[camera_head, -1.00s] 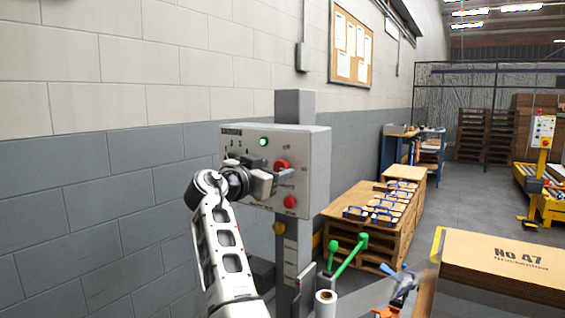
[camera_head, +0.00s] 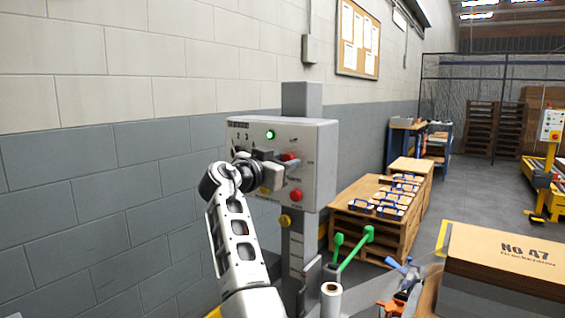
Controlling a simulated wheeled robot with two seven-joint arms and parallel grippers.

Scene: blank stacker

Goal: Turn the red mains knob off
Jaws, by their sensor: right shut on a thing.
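A grey control box (camera_head: 318,150) stands on a grey post in front of the block wall. The red knob (camera_head: 288,157) is on the upper right of its front face, partly hidden behind my right gripper (camera_head: 286,166). My right gripper is at the panel, with its fingers shut on the red knob. A green lamp (camera_head: 270,134) is lit above it. A second red button (camera_head: 296,195) sits lower on the panel, clear of the gripper. The knob's exact pointer angle is hidden. My left gripper does not show.
Green-handled levers (camera_head: 354,248) and a white roll (camera_head: 331,300) stand in front. Wooden crates (camera_head: 375,215) with blue-handled items are behind right. A cardboard box (camera_head: 505,255) is at lower right.

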